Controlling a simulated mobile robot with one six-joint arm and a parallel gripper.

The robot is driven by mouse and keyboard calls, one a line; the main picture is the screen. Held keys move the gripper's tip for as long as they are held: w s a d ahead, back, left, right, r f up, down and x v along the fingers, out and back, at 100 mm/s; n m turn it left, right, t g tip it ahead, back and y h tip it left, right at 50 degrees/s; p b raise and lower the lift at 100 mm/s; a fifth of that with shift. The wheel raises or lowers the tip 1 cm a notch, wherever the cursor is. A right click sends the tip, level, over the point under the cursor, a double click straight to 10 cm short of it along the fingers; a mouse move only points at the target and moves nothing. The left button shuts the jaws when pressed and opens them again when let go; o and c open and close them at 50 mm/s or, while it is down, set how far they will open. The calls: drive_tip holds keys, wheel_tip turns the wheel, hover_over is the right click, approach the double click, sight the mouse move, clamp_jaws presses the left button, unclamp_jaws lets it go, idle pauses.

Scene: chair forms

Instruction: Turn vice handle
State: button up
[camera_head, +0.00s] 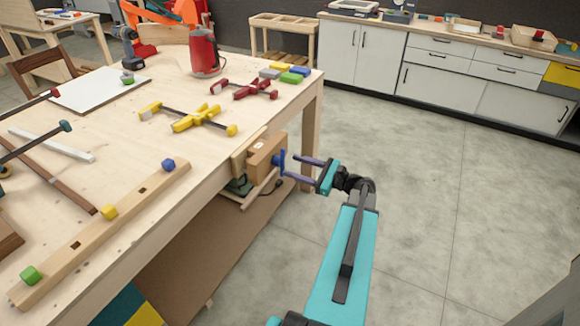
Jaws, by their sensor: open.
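A wooden vice (264,157) is mounted on the near right side of the workbench, below its top edge. A blue vice handle (283,161) shows on the vice's outer face, on the side toward my arm. My gripper (295,168) is open, with two purple fingers pointing left at the vice. The fingertips lie close to the blue handle, one above and one below it in the picture. Whether they touch it I cannot tell.
The workbench (120,135) carries yellow clamps (190,118), red clamps (245,89), a red kettle-like container (204,52) and a wooden bar (105,230) with coloured blocks. White cabinets (455,75) line the back wall. The grey floor (440,190) right of the bench is clear.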

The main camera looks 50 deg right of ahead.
drive_tip(key=b+v, duration=0.1)
drive_tip(key=v, duration=0.8)
drive_tip(key=shift+s, duration=0.4)
drive_tip(key=shift+d+n, duration=0.1)
drive_tip(key=shift+n, duration=0.2)
drive_tip(key=n+b, duration=0.3)
drive_tip(key=n, duration=0.7)
drive_tip(key=w+n+b, duration=0.1)
drive_tip(key=n+b, duration=0.3)
drive_tip(key=n, duration=0.6)
drive_tip(key=n+b, duration=0.3)
drive_tip(key=n, duration=0.8)
drive_tip(key=shift+w+a+f+b, duration=0.15)
drive_tip(key=shift+a+f+b, duration=0.05)
drive_tip(key=shift+a+b, duration=0.1)
